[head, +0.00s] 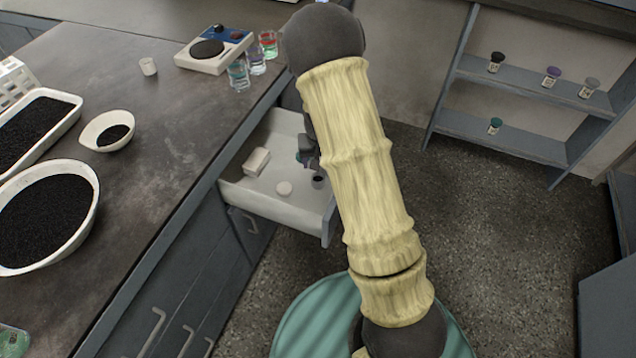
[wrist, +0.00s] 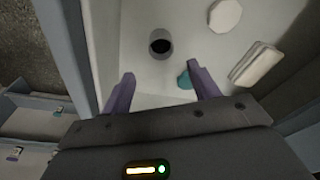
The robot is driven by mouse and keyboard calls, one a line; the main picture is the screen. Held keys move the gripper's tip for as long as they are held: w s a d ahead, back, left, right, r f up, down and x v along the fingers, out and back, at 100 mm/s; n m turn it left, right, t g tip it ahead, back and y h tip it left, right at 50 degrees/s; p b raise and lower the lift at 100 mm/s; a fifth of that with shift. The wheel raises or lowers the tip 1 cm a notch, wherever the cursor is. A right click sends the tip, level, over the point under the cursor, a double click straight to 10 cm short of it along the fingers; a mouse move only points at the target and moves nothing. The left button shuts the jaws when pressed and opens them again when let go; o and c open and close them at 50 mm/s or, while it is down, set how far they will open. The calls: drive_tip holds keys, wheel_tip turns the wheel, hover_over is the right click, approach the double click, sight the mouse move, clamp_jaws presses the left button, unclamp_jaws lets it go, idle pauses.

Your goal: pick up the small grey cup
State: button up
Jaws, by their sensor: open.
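The small grey cup (wrist: 160,42) stands in the open drawer, its dark opening facing up in the wrist view. In the head view the cup (head: 318,182) shows beside my arm, near the drawer's right side. In the head view my gripper (head: 308,155) is over the drawer, partly hidden by my arm.
The drawer (head: 240,197) also holds a white box (head: 257,162), a white round piece (head: 284,188) and a teal object (wrist: 185,79) near one finger. The drawer walls are close around. A counter (head: 130,190) stands left, a shelf (head: 510,82) right.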

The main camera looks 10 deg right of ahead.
sight(318, 177)
drive_tip(key=f, duration=0.4)
drive_tip(key=shift+w, duration=0.3)
wheel_tip(318, 177, down, 5)
drive_tip(key=shift+a+f+b, duration=0.1)
drive_tip(key=shift+b, duration=0.75)
drive_tip(key=c, duration=1.1)
drive_tip(key=shift+o, duration=0.2)
wheel_tip(318, 177, up, 10)
drive_tip(key=p, duration=0.2)
